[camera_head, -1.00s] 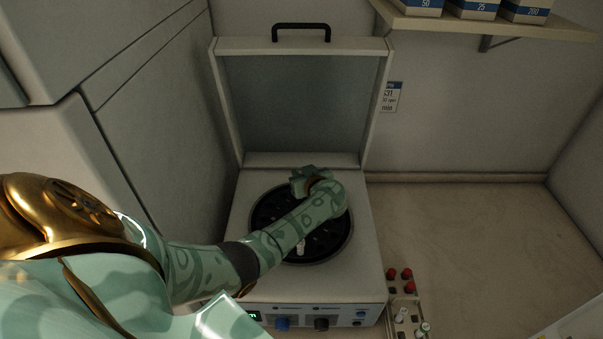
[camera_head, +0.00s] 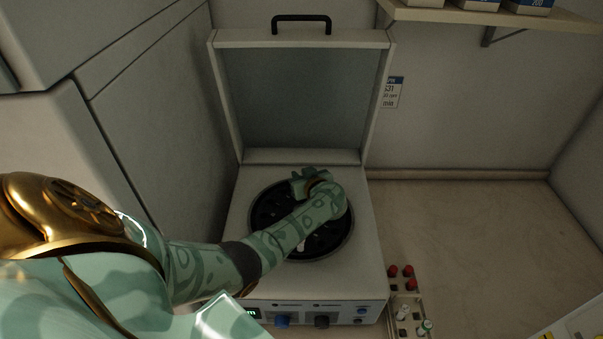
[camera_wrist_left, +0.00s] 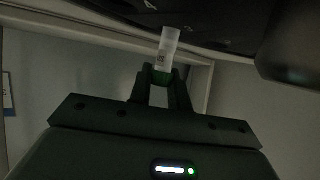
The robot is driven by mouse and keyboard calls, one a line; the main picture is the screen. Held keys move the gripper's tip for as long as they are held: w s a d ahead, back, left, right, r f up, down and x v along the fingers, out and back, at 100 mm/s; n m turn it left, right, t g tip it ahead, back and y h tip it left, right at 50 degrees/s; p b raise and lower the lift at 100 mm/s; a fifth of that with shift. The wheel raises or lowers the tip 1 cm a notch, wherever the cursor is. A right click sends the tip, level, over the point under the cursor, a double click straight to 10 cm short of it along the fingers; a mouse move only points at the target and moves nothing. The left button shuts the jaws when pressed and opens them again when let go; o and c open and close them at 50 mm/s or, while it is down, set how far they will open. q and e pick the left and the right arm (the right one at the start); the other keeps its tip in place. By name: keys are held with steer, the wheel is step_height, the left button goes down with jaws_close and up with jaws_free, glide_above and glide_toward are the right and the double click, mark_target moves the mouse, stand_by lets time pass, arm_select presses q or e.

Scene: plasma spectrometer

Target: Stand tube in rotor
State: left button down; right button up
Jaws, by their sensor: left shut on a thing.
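The centrifuge's dark round rotor (camera_head: 268,212) lies in the open machine, partly hidden by my left arm. My left gripper (camera_head: 297,185) is over the back part of the rotor, its fingers hard to make out in the head view. In the left wrist view, the left gripper (camera_wrist_left: 160,84) is shut on a tube (camera_wrist_left: 168,46) by its green cap end. The tube's pale body points away from the fingers towards the dark rotor (camera_wrist_left: 215,25), where a number mark shows. I cannot tell whether its tip is in a hole. A small whitish piece (camera_head: 301,246) shows at the rotor's front. My right gripper is out of view.
The centrifuge lid (camera_head: 300,100) stands open behind the rotor. A rack (camera_head: 408,300) with red-capped and paler tubes stands right of the centrifuge. A shelf (camera_head: 490,18) with boxes hangs at the upper right.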

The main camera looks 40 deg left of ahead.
arm_select(q)
steer(key=c, duration=1.2)
jaws_free()
steer(key=shift+c, duration=0.2)
